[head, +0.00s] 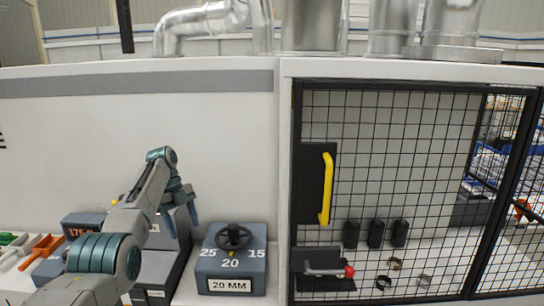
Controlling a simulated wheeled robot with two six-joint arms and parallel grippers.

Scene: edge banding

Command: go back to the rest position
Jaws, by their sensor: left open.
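My left gripper (181,217) is in view at the end of my left arm, which comes in from the lower left. Its fingers point down and are apart, with nothing seen between them. It hangs in front of the white machine panel, left of a grey block with a dial marked 25, 20 and 15 (230,265). A black hand knob (233,237) sits on top of that block, and a label reads 20 MM. My right gripper is not in view.
A black mesh door (395,150) with a yellow handle (326,190) stands at the right. Below is a red-tipped lever (330,271). A grey box marked 175 (82,224) and colored tools in a tray (38,250) are at the left. Ducts (215,20) run above.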

